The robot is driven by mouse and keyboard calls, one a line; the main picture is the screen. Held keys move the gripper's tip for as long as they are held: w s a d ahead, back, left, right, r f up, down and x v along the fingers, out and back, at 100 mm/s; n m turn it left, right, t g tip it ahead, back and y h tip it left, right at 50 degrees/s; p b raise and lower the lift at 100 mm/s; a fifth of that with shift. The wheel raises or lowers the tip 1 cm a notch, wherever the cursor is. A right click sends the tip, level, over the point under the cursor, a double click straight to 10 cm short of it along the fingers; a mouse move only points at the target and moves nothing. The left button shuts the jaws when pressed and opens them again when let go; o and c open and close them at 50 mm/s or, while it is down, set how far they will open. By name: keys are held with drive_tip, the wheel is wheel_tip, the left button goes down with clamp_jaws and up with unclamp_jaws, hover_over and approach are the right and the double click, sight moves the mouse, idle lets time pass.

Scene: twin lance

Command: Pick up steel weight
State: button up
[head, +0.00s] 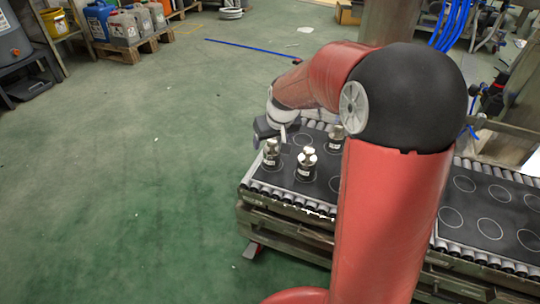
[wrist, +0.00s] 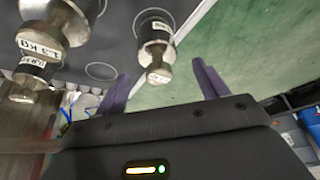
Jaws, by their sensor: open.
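Several steel weights with knobbed tops and white labels stand on a black mat with white circles. In the head view, one steel weight (head: 271,153) is at the left, one (head: 306,164) is in the middle, and one (head: 337,139) is further back, partly beside my red arm. My gripper (head: 283,132) is just behind the left weight. In the wrist view, my open gripper (wrist: 163,83) has its two purple fingers apart. Two more weights (wrist: 40,40) (wrist: 30,75) are at the left.
The black mat (head: 325,183) lies on a roller conveyor (head: 285,205). A second mat with circles (head: 490,210) is at the right. My arm hides part of the conveyor between them. Green floor (head: 130,180) is clear at the left. Jugs on a pallet (head: 125,25) stand far back.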

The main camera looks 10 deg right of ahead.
drive_tip(key=x, duration=0.4)
drive_tip(key=shift+s+f+b, duration=0.15)
drive_tip(key=shift+s+b, duration=0.05)
drive_tip(key=shift+b, duration=0.15)
drive_tip(key=shift+c, duration=0.2)
clamp_jaws()
drive_tip(key=shift+r, duration=0.2)
